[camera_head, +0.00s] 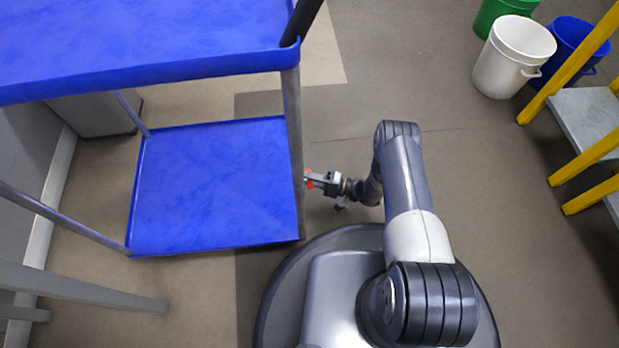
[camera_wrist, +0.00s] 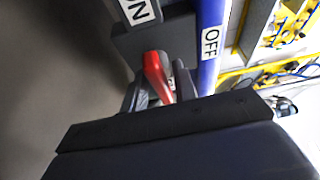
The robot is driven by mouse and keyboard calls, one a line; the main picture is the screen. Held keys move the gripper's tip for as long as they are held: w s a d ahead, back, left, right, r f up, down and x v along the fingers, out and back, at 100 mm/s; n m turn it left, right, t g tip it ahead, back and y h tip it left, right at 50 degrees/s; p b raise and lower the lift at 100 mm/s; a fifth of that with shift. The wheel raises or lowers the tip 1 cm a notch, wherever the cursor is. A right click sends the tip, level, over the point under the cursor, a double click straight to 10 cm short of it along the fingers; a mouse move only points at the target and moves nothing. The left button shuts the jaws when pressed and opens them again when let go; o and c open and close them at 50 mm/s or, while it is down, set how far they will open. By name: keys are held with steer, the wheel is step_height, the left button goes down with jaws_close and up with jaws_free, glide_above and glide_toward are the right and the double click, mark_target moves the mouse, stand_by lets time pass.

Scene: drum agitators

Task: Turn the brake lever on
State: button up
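The red brake lever (camera_wrist: 156,72) shows in the middle of the wrist view, beside a dark block. An ON label (camera_wrist: 138,10) is to its upper left, and an OFF label (camera_wrist: 210,43) is on the blue strip to its right. My gripper (camera_wrist: 160,92) has its dark fingers on either side of the lever; whether they press on it is not clear. In the head view my gripper (camera_head: 319,181) is low beside the right leg of the blue cart (camera_head: 215,185), with red showing at its tip. The lever's lower part is hidden between the fingers.
The cart's upper shelf (camera_head: 140,40) overhangs at the upper left. White (camera_head: 508,60), green (camera_head: 497,12) and blue (camera_head: 575,45) buckets stand at the upper right. Yellow-railed steps (camera_head: 590,115) stand at the right edge. The floor between them and my arm is clear.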

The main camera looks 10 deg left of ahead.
steer(key=shift+o, duration=0.6)
steer(key=shift+d, duration=0.3)
steer(key=s+d+p, duration=0.1)
steer(key=d+p, duration=0.1)
steer(key=d, duration=0.8)
steer(key=shift+s, duration=0.25)
steer(key=a, duration=0.3)
steer(key=w+a+b, duration=0.1)
steer(key=a, duration=0.3)
steer(key=a+b, duration=0.1)
steer(key=a, duration=0.2)
steer(key=shift+w+a, duration=0.3)
steer(key=shift+a, duration=0.05)
steer(key=shift+d, duration=0.1)
